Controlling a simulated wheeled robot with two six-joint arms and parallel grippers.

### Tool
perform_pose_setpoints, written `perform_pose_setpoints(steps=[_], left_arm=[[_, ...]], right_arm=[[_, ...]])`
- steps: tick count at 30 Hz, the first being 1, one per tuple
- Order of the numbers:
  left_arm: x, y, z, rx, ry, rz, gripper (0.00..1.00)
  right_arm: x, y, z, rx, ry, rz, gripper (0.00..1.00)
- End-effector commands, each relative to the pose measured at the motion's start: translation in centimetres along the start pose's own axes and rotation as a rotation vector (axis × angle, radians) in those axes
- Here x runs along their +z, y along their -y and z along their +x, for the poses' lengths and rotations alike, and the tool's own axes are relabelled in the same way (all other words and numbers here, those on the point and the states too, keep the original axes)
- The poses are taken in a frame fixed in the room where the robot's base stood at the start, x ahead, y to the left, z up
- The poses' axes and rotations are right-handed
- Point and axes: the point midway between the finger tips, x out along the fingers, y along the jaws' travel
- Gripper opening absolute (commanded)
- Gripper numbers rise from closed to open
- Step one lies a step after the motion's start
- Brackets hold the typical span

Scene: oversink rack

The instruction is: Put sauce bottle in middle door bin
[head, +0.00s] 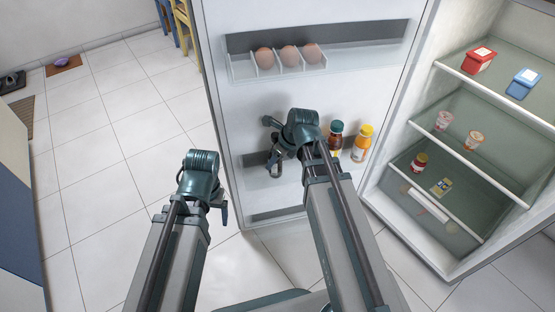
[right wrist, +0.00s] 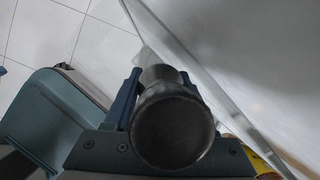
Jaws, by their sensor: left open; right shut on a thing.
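The sauce bottle (right wrist: 172,130) is a dark, rounded thing between the fingers of my right gripper (right wrist: 160,90) in the right wrist view. In the head view my right gripper (head: 272,140) is at the middle door bin (head: 252,172), toward its left part. A small dark part of the bottle (head: 276,166) shows below the gripper there. I cannot tell whether its base touches the bin floor. My left gripper (head: 223,208) is open and empty, in front of the door's lower left edge.
A brown bottle (head: 335,138) and a yellow bottle (head: 362,143) stand in the middle bin's right part. Several eggs (head: 289,55) sit in the upper door rack (head: 372,58). A lower bin (head: 275,213) is below. Fridge shelves (head: 485,82) with jars and tubs are at the right.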

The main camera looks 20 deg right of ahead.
Motion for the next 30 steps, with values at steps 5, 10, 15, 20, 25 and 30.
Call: perform_pose_setpoints(steps=[5, 10, 15, 20, 25, 30], left_arm=[[0.0, 0.0, 0.3, -0.001, 0.0, 0.0, 0.86], [0.0, 0.0, 0.3, 0.0, 0.0, 0.0, 0.86], [0.0, 0.0, 0.3, 0.0, 0.0, 0.0, 0.86], [0.0, 0.0, 0.1, 0.0, 0.0, 0.0, 0.86], [0.0, 0.1, -0.8, 0.001, 0.0, 0.0, 0.86], [0.1, 0.2, -2.6, 0.004, 0.0, -0.001, 0.86]], right_arm=[[-0.1, 0.0, 0.3, 0.0, 0.0, 0.0, 0.62], [-0.1, 0.0, 0.3, 0.0, 0.0, 0.0, 0.86], [-0.1, 0.0, 0.3, 0.0, 0.0, 0.0, 0.86], [-0.1, 0.0, 0.1, 0.0, 0.0, 0.0, 0.86], [0.1, 0.0, -0.8, 0.0, 0.0, 0.0, 0.86], [0.2, 0.0, -2.7, 0.0, 0.0, 0.0, 0.86]])
